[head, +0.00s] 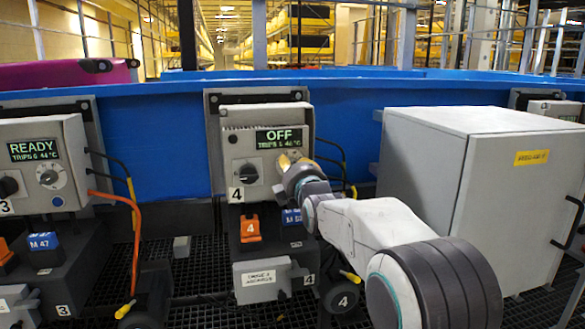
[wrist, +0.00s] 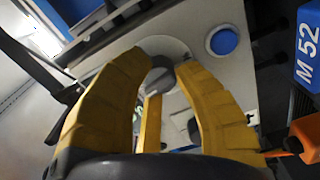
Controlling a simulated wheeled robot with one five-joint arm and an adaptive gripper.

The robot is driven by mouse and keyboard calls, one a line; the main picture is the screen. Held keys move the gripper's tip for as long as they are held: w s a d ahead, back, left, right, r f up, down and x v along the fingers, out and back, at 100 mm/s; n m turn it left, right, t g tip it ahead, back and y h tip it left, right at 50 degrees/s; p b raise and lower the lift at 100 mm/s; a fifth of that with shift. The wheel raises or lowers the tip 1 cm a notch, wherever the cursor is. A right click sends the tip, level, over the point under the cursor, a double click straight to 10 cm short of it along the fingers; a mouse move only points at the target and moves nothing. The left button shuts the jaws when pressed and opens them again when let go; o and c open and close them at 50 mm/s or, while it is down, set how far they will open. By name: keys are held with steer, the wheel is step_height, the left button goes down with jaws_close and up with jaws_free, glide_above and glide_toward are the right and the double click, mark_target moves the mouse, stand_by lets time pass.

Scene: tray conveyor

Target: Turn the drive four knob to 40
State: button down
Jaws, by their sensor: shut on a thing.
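The drive four box (head: 232,147) is a grey unit labelled 4. Its screen (head: 279,139) reads OFF, with a smaller line that seems to say TRIPS @ 44 °C. A black switch (head: 247,174) sits on the left of its face. My gripper (head: 288,160) reaches the right of the face and hides the dial there. In the wrist view, my yellow fingers (wrist: 162,66) are closed around the grey knob (wrist: 160,80), in front of a pale round dial plate (wrist: 166,44). I cannot read the dial's marks or pointer.
A blue round button (wrist: 222,41) is beside the dial. The drive three box (head: 76,140) reads READY at left. A large grey cabinet (head: 420,165) stands close at right.

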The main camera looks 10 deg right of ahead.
steer(key=n, duration=1.1)
steer(key=shift+r, duration=0.1)
steer(key=shift+r+n, duration=0.1)
steer(key=shift+n, duration=0.3)
steer(key=c, duration=0.9)
jaws_free()
steer(key=s, duration=1.2)
